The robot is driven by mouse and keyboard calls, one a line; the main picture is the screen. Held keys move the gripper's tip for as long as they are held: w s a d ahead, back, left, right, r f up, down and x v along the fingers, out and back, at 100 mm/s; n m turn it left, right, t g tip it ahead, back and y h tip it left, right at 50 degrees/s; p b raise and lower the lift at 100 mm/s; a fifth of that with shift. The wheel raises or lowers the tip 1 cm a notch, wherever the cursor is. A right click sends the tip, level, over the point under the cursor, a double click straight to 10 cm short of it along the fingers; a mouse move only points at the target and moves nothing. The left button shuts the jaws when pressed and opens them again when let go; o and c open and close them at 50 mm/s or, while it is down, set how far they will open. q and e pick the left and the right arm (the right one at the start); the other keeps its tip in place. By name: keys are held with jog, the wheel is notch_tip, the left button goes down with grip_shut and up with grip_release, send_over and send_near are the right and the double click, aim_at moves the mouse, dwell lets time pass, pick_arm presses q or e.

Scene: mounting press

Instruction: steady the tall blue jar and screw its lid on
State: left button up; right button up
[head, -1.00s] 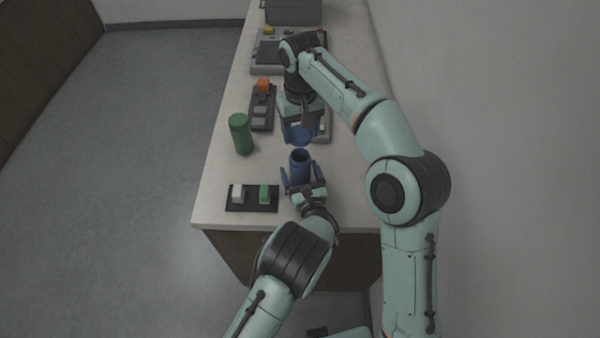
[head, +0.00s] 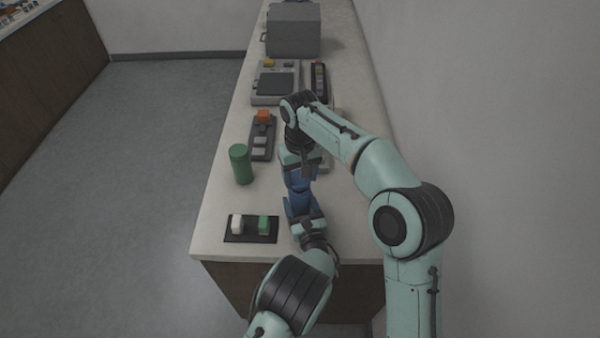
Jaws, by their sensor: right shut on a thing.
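The tall blue jar (head: 301,200) stands upright on the bench, mostly hidden by my grippers. My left gripper (head: 301,207) comes from the near side, with a finger on either side of the jar. I cannot tell whether its fingers press on the jar. My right gripper (head: 299,174) points down directly above the jar, shut on the blue lid (head: 297,183). The lid is at the jar's mouth. The view does not show clearly whether lid and rim touch or whether any thread is engaged.
A green cylinder (head: 240,165) stands to the left. A black tray (head: 251,239) with a white and a green block lies near the front edge. A dark panel with an orange block (head: 263,117), a grey device (head: 276,83) and a grey box (head: 293,32) are farther back.

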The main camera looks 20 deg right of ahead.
aim_at(300, 200)
jog(key=shift+f, duration=0.9)
jog(key=shift+f, duration=0.55)
